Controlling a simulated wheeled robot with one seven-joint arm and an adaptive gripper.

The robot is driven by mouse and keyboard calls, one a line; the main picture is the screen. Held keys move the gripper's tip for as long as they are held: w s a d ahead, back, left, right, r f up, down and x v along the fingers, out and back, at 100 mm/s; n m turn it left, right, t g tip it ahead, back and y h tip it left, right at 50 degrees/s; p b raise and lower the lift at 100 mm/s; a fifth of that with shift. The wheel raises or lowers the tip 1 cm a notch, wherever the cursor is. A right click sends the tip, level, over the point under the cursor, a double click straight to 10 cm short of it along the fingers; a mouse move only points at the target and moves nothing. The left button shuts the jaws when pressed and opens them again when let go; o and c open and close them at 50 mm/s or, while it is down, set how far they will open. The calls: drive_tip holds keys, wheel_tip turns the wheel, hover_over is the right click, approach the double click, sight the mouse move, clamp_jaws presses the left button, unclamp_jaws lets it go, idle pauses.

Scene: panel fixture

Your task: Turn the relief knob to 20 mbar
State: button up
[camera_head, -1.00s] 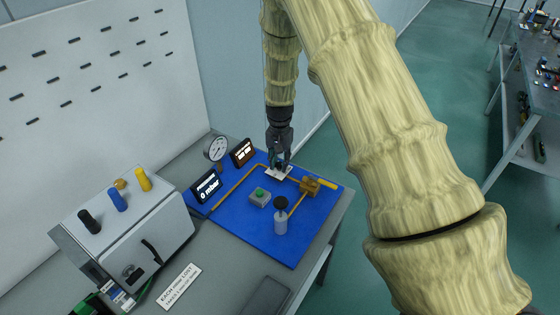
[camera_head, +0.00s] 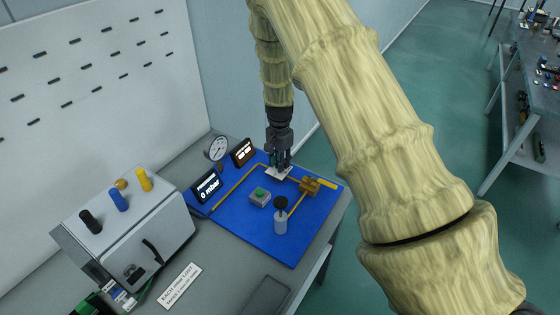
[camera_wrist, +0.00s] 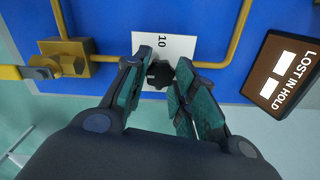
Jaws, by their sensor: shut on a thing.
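The relief knob (camera_wrist: 159,74) is a small black lobed knob on a white scale plate (camera_wrist: 178,45) on the blue panel. The plate's number 10 shows above the knob in the wrist view; other marks are hidden. My gripper (camera_wrist: 161,82) points down at the knob with its teal pads on either side of it, shut on it. In the head view my gripper (camera_head: 278,170) stands over the white plate (camera_head: 279,174) and hides the knob. The pressure display (camera_head: 207,187) reads 0 mbar.
A round gauge (camera_head: 216,148) and a brown lost-in-hold display (camera_head: 242,152) stand behind. A brass valve with a yellow handle (camera_head: 318,184), a green button box (camera_head: 259,197) and a black-topped cylinder (camera_head: 281,218) are close by. A grey box (camera_head: 145,235) stands left.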

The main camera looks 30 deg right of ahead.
drive_tip(key=shift+w+d+r, duration=0.1)
drive_tip(key=shift+w+r, duration=0.1)
drive_tip(key=shift+w, duration=0.05)
drive_tip(key=o, duration=1)
drive_tip(key=shift+o, duration=0.2)
drive_tip(key=shift+s+f, duration=0.1)
drive_tip(key=shift+f, duration=0.05)
wheel_tip(320, 180, up, 12)
